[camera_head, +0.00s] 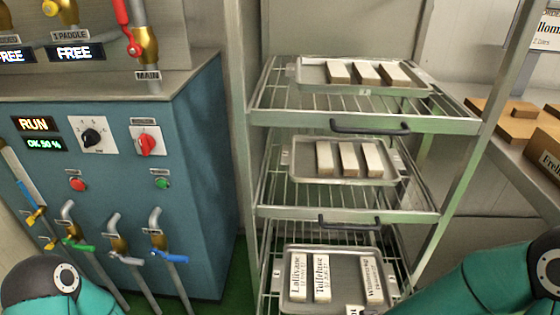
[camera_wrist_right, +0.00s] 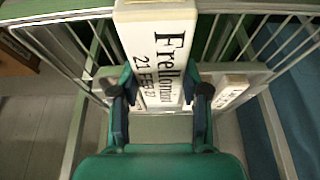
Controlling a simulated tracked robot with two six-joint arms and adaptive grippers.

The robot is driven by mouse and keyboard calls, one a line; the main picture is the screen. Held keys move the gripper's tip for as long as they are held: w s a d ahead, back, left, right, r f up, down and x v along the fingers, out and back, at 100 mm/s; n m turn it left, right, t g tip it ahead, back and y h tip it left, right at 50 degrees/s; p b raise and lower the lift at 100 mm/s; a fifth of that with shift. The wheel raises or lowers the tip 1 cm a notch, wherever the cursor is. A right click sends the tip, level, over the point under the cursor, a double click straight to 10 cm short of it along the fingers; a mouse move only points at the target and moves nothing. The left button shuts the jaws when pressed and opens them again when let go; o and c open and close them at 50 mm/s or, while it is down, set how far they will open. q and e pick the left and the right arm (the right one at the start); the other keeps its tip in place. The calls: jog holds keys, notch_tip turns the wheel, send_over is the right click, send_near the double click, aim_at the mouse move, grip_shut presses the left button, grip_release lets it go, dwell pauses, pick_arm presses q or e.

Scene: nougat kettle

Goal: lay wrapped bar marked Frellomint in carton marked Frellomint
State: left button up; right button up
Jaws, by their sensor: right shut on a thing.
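The white wrapped bar marked Frellomint (camera_wrist_right: 155,45) is between the fingers of my right gripper (camera_wrist_right: 160,98), which is shut on it in the right wrist view. Its label also carries a date. In the head view my right arm enters at the lower right, and its gripper is out of frame. A brown carton (camera_head: 546,154) with lettering starting "Frel" stands on the right shelf, cut off by the picture edge. My left arm shows at the lower left; its gripper is not in view.
A wire rack holds trays (camera_head: 345,180) of bars on several levels. The lowest tray (camera_head: 336,262) holds bars marked Lallivane, Toffelzug and another. A blue control cabinet (camera_head: 195,190) with valves stands left. Other brown boxes (camera_head: 515,127) sit on the right shelf (camera_head: 525,185).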

jog(key=r+p, duration=0.6)
jog(key=r, duration=0.1)
jog(key=shift+w, duration=0.3)
jog(key=w+r+n+p, duration=0.1)
jog(key=w+r+p, duration=0.4)
jog(key=r+p, duration=0.4)
jog(key=w+r+p, duration=0.5)
jog(key=r+p, duration=0.5)
jog(key=r, duration=0.3)
jog(key=shift+a+n+y, duration=0.15)
jog(key=shift+n+y, duration=0.15)
jog(key=shift+n, duration=0.1)
jog(key=shift+a+r, duration=0.1)
jog(key=shift+a, duration=0.05)
